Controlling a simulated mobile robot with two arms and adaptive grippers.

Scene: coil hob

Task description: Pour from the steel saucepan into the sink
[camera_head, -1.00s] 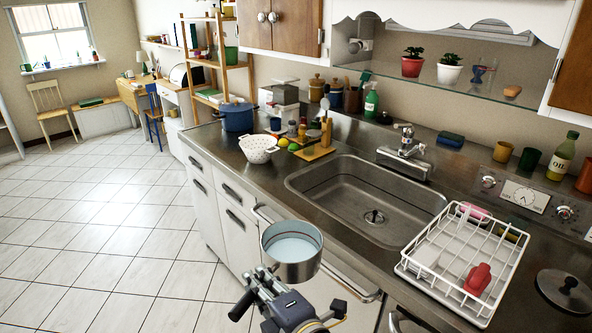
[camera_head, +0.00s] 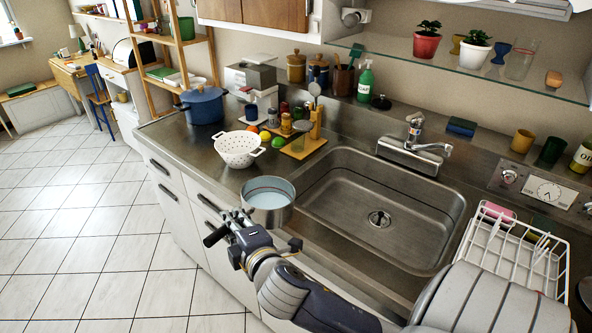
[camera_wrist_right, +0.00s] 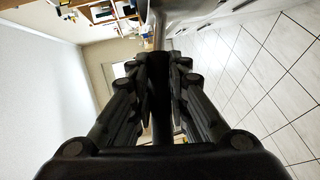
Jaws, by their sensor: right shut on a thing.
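The steel saucepan (camera_head: 268,203) holds pale bluish liquid and looks about level in the head view. My right gripper (camera_head: 228,228) is shut on its dark handle, at the pan's lower left. The pan is at the left front corner of the sink, over or just in front of the counter edge; its exact height is hard to tell. The steel sink (camera_head: 400,245) is to its right, empty, with a drain in its floor. In the right wrist view, the fingers (camera_wrist_right: 161,95) close around the dark handle; the pan's bowl is not clear there. My left gripper is not in view.
The faucet (camera_head: 420,145) stands behind the sink. A white colander (camera_head: 238,149) and a cutting board (camera_head: 305,147) with bottles are left of the sink. A white dish rack (camera_head: 508,250) is at its right. A blue pot (camera_head: 203,105) stands farther left.

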